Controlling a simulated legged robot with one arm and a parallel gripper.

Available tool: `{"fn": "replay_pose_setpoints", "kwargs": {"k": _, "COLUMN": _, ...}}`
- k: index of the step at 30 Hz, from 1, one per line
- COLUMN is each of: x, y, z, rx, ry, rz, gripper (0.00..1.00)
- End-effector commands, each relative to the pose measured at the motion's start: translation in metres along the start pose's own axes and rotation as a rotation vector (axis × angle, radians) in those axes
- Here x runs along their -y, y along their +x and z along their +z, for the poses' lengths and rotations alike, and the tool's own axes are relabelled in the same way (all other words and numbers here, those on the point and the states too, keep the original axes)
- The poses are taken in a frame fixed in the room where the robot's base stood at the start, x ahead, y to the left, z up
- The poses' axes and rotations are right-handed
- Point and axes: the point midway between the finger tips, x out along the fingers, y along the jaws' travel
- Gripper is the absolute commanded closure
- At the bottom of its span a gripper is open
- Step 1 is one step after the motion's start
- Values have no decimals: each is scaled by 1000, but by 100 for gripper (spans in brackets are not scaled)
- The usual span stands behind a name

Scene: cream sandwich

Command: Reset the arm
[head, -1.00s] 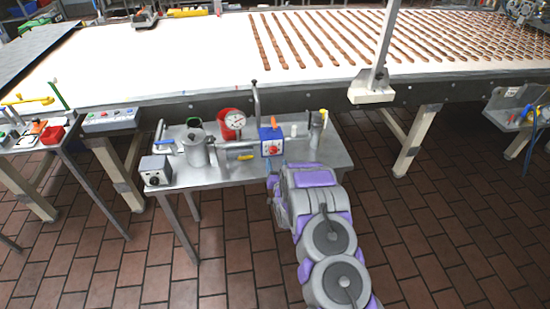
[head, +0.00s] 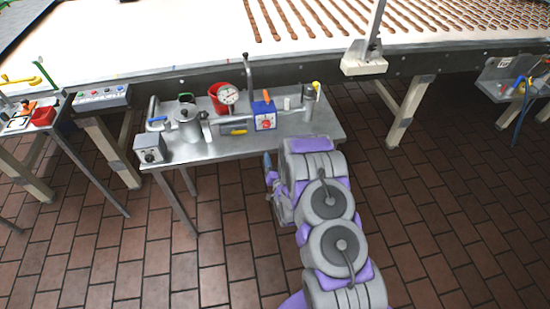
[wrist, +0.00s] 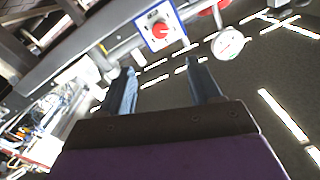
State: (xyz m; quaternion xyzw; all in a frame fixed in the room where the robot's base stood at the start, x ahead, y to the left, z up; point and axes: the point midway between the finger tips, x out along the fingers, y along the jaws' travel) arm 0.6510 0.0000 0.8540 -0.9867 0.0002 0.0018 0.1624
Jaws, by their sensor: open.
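My arm, grey and purple, reaches forward in the head view. My gripper (head: 268,168) is at its far end, beside the front edge of the small metal table (head: 208,156). In the wrist view my gripper (wrist: 165,88) shows two bluish fingers spread apart with nothing between them. Beyond the fingertips are a blue and white box with a red knob (wrist: 160,27) and a round white gauge (wrist: 228,44). The same box (head: 264,115) and gauge (head: 228,95) stand on the metal table in the head view, apart from the gripper.
The metal table also holds a silver pot (head: 187,122), a red bucket (head: 214,92) and a grey control box (head: 150,149). A long white conveyor (head: 150,50) with rows of brown sticks runs behind it. The tiled floor (head: 440,220) at right is clear.

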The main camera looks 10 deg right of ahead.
Motion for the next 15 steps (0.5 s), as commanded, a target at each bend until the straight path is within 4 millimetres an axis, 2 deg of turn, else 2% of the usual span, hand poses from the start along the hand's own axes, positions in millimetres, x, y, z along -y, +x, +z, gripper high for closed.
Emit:
{"fn": "replay_pose_setpoints", "kwargs": {"k": 11, "x": 1, "y": 1, "z": -1, "rx": 5, "ry": -1, "rz": 1, "gripper": 37}}
{"fn": "replay_pose_setpoints", "kwargs": {"k": 15, "x": 6, "y": 9, "z": -11, "rx": 51, "ry": -9, "rz": 11, "gripper": 37}}
